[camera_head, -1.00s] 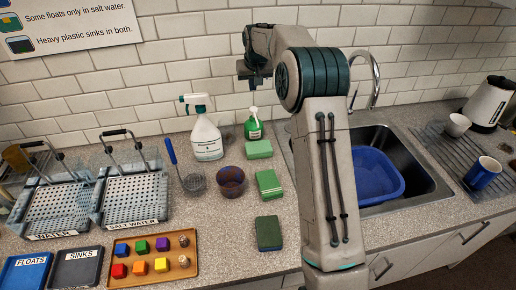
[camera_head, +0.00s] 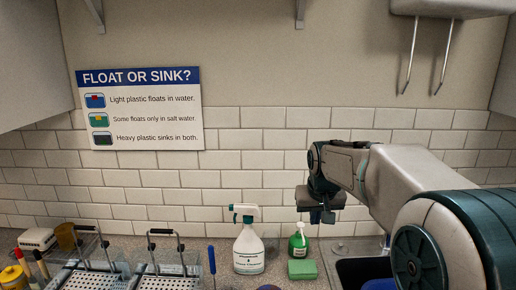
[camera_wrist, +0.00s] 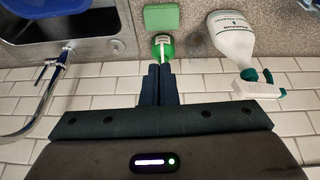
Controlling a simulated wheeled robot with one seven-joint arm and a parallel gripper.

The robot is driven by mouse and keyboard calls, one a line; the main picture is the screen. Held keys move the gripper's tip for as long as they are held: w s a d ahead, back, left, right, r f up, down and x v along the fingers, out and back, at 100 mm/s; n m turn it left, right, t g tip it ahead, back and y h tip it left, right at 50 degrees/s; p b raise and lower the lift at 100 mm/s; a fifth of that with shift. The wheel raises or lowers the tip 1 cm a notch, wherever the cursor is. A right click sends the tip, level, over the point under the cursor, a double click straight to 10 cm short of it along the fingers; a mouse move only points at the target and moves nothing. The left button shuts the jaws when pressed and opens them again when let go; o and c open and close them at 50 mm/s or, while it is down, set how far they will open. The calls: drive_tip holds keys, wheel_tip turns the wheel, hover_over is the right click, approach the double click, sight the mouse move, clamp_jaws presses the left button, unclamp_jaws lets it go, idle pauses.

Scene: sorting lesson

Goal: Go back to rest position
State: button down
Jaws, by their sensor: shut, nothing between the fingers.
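My gripper (camera_head: 322,217) is raised in front of the tiled wall, above the green soap bottle (camera_head: 298,240) and the green sponge (camera_head: 302,269) at the back of the counter. In the wrist view its two dark fingers (camera_wrist: 159,72) are together with nothing between them. The soap bottle (camera_wrist: 163,46) and sponge (camera_wrist: 161,17) show beyond the fingertips there, apart from them. My arm is bent and fills the right of the head view.
A white spray bottle (camera_head: 249,251) stands left of the soap. Two clear tubs with wire baskets (camera_head: 163,270) stand further left. The sink (camera_head: 350,270) is at the right, mostly hidden by my arm. A "Float or sink?" sign (camera_head: 139,108) hangs on the wall.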

drive_tip(key=s+f, duration=0.3)
drive_tip(key=s, duration=1)
drive_tip(key=s+f+b, duration=0.1)
drive_tip(key=s+f, duration=0.2)
drive_tip(key=s, duration=1)
drive_tip(key=shift+s+d+f, duration=0.15)
drive_tip(key=shift+s+f, duration=0.05)
drive_tip(key=shift+f, duration=0.1)
